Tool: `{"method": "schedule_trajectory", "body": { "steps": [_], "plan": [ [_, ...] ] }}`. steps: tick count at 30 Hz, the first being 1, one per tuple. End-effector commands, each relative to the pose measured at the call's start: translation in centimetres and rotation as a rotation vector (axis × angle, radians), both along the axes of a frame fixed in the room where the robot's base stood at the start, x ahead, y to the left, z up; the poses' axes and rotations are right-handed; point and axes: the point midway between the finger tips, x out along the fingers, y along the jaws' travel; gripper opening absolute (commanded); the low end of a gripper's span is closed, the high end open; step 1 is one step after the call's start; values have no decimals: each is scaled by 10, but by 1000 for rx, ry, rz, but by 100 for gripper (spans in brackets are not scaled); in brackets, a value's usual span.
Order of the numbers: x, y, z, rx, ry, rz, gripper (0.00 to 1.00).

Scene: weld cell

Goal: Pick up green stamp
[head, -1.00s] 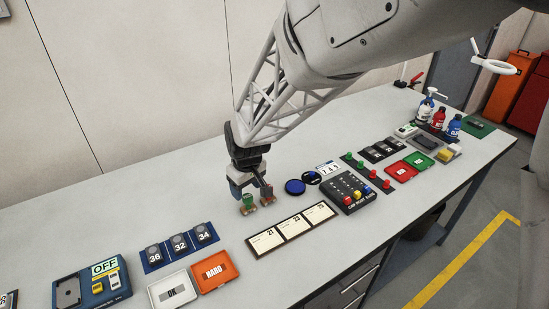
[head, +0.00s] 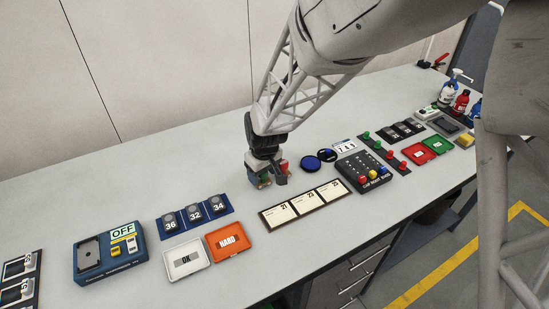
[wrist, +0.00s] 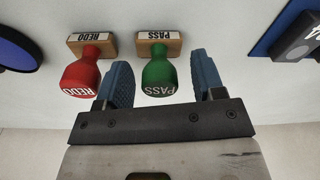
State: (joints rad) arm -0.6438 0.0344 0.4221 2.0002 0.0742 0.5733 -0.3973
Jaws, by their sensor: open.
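The green stamp (wrist: 158,75), marked PASS on a wooden base, stands upright on the table. In the wrist view it lies between the two blue fingers of my gripper (wrist: 160,82), with a visible gap on each side. The red stamp (wrist: 84,78), marked REDO, stands just left of the left finger. In the head view my gripper (head: 267,175) is low over the table and open. It hides most of the green stamp there, and the red stamp shows only partly.
A dark-blue round pad (head: 312,163) lies right of my gripper. A row of date cards (head: 304,204) lies in front. A blue number strip (head: 195,216) and an orange HARD tray (head: 227,242) are at left front. Bare table lies behind my gripper.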

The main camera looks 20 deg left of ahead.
Motion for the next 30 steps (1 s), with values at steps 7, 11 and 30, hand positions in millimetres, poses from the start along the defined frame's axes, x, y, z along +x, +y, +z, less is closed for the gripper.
{"method": "schedule_trajectory", "body": {
  "steps": [7,11,30],
  "plan": [
    [1,1,-11,0,-1,0,62],
    [1,1,-11,0,-1,0,62],
    [1,1,-11,0,-1,1,20]
  ]
}}
